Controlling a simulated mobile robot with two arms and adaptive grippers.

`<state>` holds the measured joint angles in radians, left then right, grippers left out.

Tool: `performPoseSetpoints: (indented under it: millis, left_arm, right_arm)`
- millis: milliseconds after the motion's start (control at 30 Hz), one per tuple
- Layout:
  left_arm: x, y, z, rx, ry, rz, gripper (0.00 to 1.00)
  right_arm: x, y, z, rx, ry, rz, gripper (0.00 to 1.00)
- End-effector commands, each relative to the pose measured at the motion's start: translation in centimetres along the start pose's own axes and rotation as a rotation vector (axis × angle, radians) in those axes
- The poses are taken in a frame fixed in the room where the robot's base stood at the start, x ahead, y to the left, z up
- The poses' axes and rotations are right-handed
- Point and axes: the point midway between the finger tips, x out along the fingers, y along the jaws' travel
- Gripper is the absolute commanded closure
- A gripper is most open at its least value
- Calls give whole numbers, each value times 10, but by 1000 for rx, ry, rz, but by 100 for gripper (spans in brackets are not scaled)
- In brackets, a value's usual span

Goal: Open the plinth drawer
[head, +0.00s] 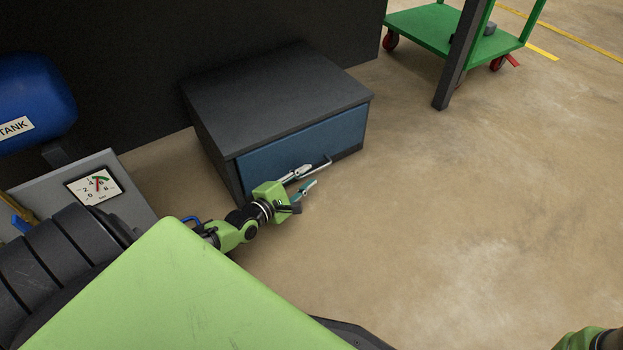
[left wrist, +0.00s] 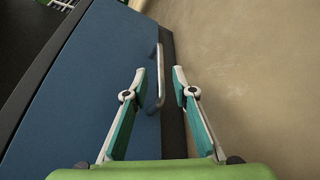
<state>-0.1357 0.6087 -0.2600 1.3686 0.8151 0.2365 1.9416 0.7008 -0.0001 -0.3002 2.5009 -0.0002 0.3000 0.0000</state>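The plinth drawer has a blue front (head: 292,146) set in a low dark cabinet (head: 275,90). It looks closed, flush with the cabinet. Its pale bar handle (head: 326,163) runs along the front near the lower edge. My left gripper (head: 308,178) is open in front of the drawer, by the handle. In the left wrist view the blue front (left wrist: 85,85) fills the left, and the handle (left wrist: 160,75) appears between the open fingertips (left wrist: 159,72), nearer the left finger. I cannot tell whether a finger touches it. My right gripper is not in view.
A gauge panel (head: 97,184) and a blue tank (head: 35,100) stand at the left. A green cart (head: 430,28) and a dark post (head: 460,60) are at the back right. The concrete floor (head: 430,200) in front of the drawer is clear.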

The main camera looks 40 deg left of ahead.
Motion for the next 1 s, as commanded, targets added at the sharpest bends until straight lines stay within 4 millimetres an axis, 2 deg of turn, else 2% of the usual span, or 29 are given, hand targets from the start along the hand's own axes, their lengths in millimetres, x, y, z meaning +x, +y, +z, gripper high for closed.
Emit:
performPoseSetpoints:
  millis: [33, 200, 567, 667, 700, 1000]
  left_arm:
    - [10, -3, -2, 0, -1, 3, 75]
    - [27, -2, -1, -1, 0, 1, 75]
    - [32, 0, 0, 0, 1, 0, 75]
    - [32, 0, 0, 0, 1, 0, 96]
    - [32, 0, 0, 0, 1, 0, 100]
    - [29, -2, 5, -2, 1, -2, 100]
  right_arm:
    - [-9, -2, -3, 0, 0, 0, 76]
    - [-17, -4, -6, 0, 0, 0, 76]
    - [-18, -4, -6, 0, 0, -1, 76]
    - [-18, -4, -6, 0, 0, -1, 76]
    - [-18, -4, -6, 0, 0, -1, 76]
    - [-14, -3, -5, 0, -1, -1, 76]
